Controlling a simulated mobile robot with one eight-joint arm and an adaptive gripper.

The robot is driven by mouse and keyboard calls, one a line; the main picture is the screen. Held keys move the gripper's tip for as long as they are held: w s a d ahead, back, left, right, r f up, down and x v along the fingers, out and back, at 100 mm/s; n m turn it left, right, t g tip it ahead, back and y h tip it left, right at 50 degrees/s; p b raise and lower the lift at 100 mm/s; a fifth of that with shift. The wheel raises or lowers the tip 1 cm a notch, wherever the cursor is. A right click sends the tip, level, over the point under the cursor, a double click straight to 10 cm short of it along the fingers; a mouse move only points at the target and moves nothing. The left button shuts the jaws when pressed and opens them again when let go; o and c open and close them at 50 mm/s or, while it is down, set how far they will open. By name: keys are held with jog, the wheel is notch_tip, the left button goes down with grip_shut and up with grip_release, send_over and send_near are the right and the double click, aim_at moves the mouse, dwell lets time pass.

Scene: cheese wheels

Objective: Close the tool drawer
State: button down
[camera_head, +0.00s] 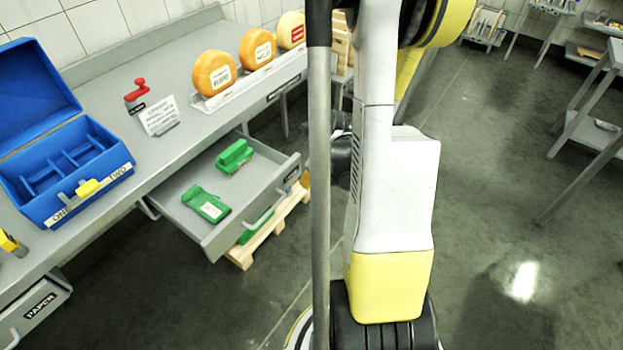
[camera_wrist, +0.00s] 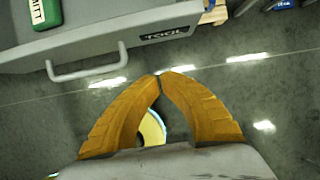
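The tool drawer (camera_head: 213,245) stands pulled out from under the grey workbench, and two green items lie inside it. In the wrist view, its grey front (camera_wrist: 110,38) bears a "TOOL" label and a bar handle (camera_wrist: 88,74). My gripper (camera_wrist: 160,75) has orange fingers whose tips meet with nothing seen between them. It is in front of the drawer front, apart from the handle, which is to the left of the fingertips in the wrist view. In the head view, my arm hides most of the gripper.
The workbench (camera_head: 150,165) carries an open blue toolbox (camera_head: 62,165), a red-handled item (camera_head: 137,90), a sign (camera_head: 158,117) and cheese wheels (camera_head: 214,73) on a rack. A wooden pallet (camera_head: 243,256) lies under the drawer. Open floor (camera_head: 490,200) extends to the right.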

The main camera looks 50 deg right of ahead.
jog(key=shift+w+a+f+b, duration=0.1)
jog(key=shift+w+f+b, duration=0.35)
jog(key=shift+w, duration=0.4)
jog(key=shift+w+a+f+b, duration=0.1)
jog(key=shift+w+f+b, duration=0.15)
jog(key=shift+w+f, duration=0.5)
jog(key=shift+w+a+f+b, duration=0.1)
jog(key=shift+w+f+b, duration=0.25)
jog(key=shift+w, duration=0.65)
jog(key=shift+d, duration=0.1)
